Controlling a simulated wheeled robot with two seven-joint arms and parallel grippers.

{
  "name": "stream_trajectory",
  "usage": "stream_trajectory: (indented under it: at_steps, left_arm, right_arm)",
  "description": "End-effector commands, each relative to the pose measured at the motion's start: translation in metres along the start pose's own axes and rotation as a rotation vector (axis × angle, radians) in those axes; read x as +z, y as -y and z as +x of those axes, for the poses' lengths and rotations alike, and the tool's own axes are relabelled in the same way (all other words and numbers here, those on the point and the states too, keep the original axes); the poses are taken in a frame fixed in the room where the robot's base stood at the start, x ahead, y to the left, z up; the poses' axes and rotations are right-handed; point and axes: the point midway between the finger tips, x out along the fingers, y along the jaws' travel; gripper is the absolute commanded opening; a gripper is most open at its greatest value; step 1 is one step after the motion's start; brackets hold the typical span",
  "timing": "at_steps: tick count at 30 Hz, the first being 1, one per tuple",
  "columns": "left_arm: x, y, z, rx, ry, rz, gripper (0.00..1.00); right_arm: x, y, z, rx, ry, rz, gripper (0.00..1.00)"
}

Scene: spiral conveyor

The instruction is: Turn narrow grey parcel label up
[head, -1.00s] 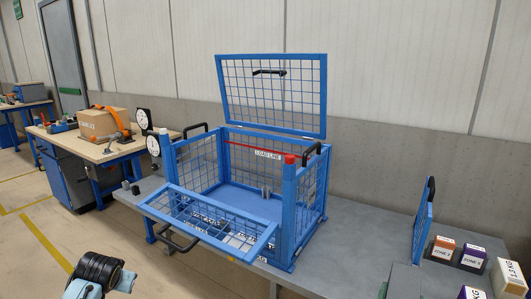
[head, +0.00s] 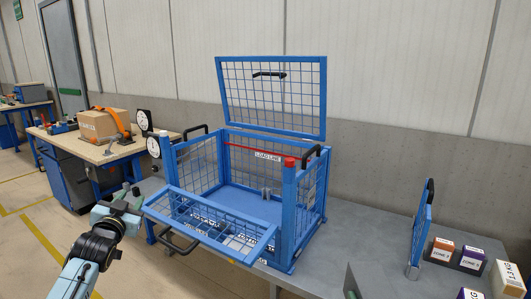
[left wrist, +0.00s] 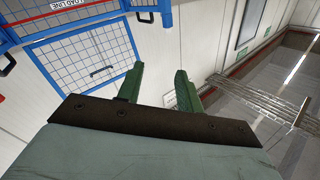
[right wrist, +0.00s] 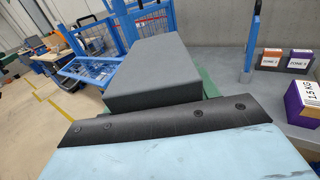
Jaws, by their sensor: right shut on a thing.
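The narrow grey parcel (right wrist: 150,70) fills the middle of the right wrist view. It is a plain dark grey box, and I see no label on the faces that show. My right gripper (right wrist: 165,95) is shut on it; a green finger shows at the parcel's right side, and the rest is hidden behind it.
A blue mesh cage (head: 240,190) with raised lid and lowered front flap stands on the grey bench (head: 370,220). A blue upright panel (head: 421,225) and zone boxes (head: 443,246) are at the right. A side table with a carton (head: 98,125) stands left. Bench between cage and panel is clear.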

Motion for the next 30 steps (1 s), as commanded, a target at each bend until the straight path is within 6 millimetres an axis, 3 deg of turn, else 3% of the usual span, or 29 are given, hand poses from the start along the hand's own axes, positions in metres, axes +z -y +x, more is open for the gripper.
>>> stream_trajectory:
  at_steps: [1, 8, 14, 23, 30]
  left_arm:
    - [0.023, -0.009, -0.004, 0.014, 0.041, -0.001, 0.36]
    - [0.107, -0.043, -0.029, 0.063, 0.191, -0.005, 0.36]
    - [0.197, -0.077, -0.072, 0.115, 0.355, -0.007, 0.36]
    - [0.32, -0.124, -0.165, 0.194, 0.602, -0.005, 0.36]
    - [0.402, -0.155, -0.259, 0.255, 0.797, -0.001, 0.36]
  right_arm:
    - [0.003, 0.001, 0.001, -0.004, 0.008, -0.001, 0.12]
    - [0.003, 0.001, 0.002, -0.005, 0.009, -0.001, 0.12]
    - [0.003, 0.002, 0.002, -0.006, 0.01, -0.001, 0.12]
    - [0.004, 0.002, 0.002, -0.006, 0.01, -0.001, 0.12]
    - [0.003, 0.002, 0.002, -0.006, 0.01, -0.001, 0.12]
